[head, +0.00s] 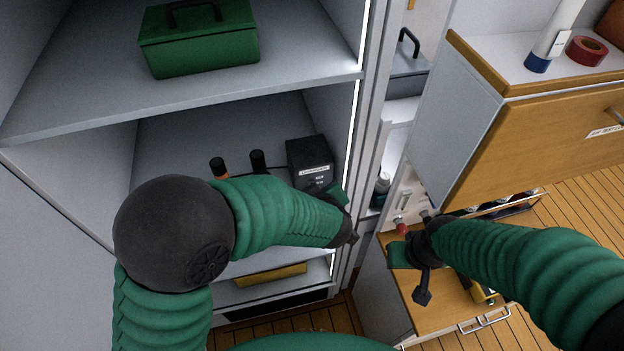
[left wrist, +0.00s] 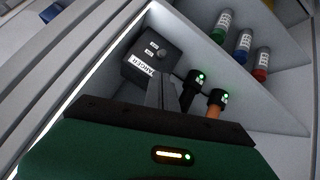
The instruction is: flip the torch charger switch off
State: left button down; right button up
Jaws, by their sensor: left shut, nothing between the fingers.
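The torch charger, a black box (head: 310,158) with a white label, stands on the middle cabinet shelf. In the left wrist view the charger (left wrist: 140,58) shows its label and small round fittings on its face; I cannot tell the switch's position. Two torches, one black (left wrist: 191,88) and one orange and black (left wrist: 215,104), stand beside it with green lights lit. My left gripper (left wrist: 161,84) is shut and empty, its fingertips just in front of the charger; contact is unclear. In the head view its fingers are mostly hidden. My right gripper (head: 420,280) hangs over the wooden drawer unit, its jaw opening unclear.
A green toolbox (head: 200,38) sits on the shelf above. The cabinet's side post (head: 368,130) stands right of the charger. Several capped cylinders (left wrist: 243,42) show in the left wrist view. A wooden-fronted drawer unit (head: 545,130) holds red tape (head: 587,50) at right.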

pick_arm(q)
jog(key=x, duration=1)
